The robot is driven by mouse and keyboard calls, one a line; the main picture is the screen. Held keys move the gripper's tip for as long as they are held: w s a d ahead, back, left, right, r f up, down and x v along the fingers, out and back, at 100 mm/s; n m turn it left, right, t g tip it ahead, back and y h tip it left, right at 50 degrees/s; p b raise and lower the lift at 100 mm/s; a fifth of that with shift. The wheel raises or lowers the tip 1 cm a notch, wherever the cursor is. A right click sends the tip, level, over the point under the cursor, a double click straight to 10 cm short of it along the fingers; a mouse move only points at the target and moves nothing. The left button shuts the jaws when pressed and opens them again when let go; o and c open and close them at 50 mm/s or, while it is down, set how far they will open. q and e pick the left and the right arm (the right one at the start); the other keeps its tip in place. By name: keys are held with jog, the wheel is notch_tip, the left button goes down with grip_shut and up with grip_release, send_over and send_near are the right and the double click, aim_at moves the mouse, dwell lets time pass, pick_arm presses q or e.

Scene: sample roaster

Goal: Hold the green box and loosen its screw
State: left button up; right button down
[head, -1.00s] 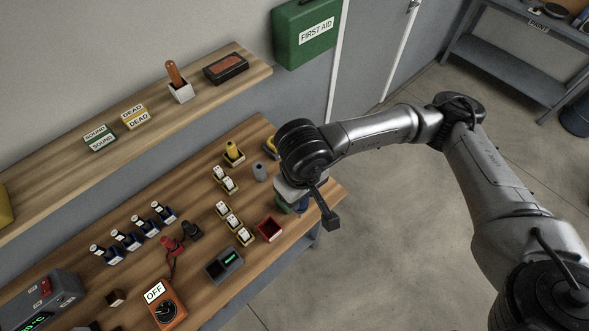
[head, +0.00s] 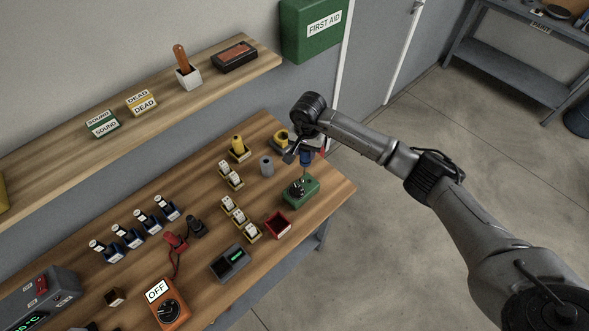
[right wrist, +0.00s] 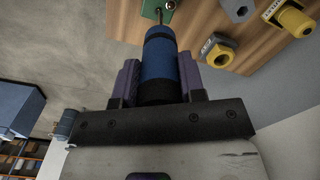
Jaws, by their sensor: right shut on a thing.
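The green box (head: 301,194) sits on the right part of the wooden bench, with a dark part on its top. It also shows at the top of the right wrist view (right wrist: 150,8). My right gripper (head: 306,150) is above the box, shut on a blue-handled screwdriver (right wrist: 160,62). The screwdriver (head: 306,159) points down, its thin shaft reaching to the box's top. I cannot tell whether the tip touches the screw, which I cannot make out. My left gripper is not in view, and no gripper holds the box.
A grey meter (head: 230,263) is nearer the front. The shelf (head: 216,85) runs behind the bench. The bench's right end is clear.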

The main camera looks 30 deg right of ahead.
jog(key=d, duration=0.1)
jog(key=d+f, duration=0.1)
jog(key=w+d+m, duration=0.1)
jog(key=shift+d+f, duration=0.2)
jog(key=shift+f, duration=0.1)
notch_tip(320, 180, down, 5)
jog(key=b, duration=0.5)
jog(key=shift+r, duration=0.1)
dwell(0.8)
